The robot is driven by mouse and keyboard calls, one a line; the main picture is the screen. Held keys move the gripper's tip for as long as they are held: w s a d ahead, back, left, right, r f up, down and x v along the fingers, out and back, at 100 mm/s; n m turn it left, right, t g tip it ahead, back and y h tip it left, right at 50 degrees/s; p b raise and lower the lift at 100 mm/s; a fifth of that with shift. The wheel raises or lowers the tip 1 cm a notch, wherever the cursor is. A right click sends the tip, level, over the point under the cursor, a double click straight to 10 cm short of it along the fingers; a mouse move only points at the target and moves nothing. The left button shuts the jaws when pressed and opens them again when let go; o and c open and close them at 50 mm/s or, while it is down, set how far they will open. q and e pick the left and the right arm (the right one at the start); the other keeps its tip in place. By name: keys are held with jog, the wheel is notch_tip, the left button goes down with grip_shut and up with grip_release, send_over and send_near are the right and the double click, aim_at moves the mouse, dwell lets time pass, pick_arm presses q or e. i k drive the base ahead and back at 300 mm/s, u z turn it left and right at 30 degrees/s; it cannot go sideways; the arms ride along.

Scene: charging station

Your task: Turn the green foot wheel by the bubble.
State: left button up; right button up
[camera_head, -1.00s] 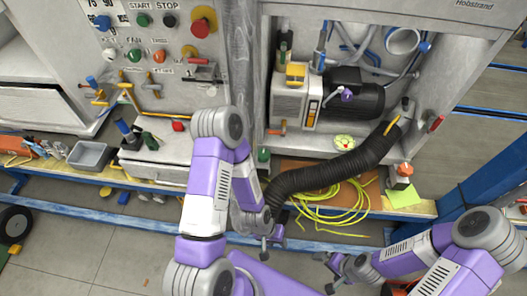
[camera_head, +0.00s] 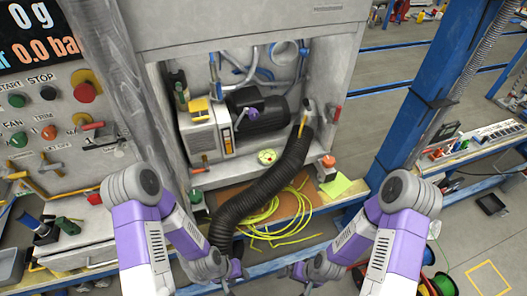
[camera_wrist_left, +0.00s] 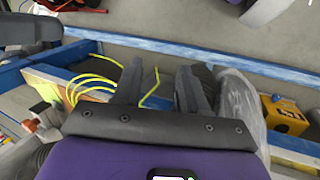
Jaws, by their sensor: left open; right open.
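The green foot wheel (camera_head: 196,196) is small in the head view, low at the cabinet's left foot, just left of the black hose. The bubble (camera_head: 267,156) is a round yellow-green level on the cabinet floor below the pump. My left gripper (camera_head: 232,284) is low at the bottom of the head view, below and right of the green wheel and apart from it. In the left wrist view, its fingers (camera_wrist_left: 158,78) are spread with nothing held. My right gripper (camera_head: 303,272) is low, right of the left one, open and apart from the wheel; its fingertips are small.
The thick black hose (camera_head: 262,193) and looped yellow cable (camera_head: 288,222) lie before the cabinet. An orange-topped foot wheel (camera_head: 327,165) stands at right. The pump motor (camera_head: 258,112) fills the recess. A blue post (camera_head: 425,110) rises at right. A yellow box (camera_wrist_left: 285,115) shows in the left wrist view.

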aim_at(195, 197)
jog(key=z, duration=0.5)
jog(key=k, duration=0.6)
jog(key=z, duration=0.1)
jog(key=i, duration=1.05)
jog(key=u, duration=0.8)
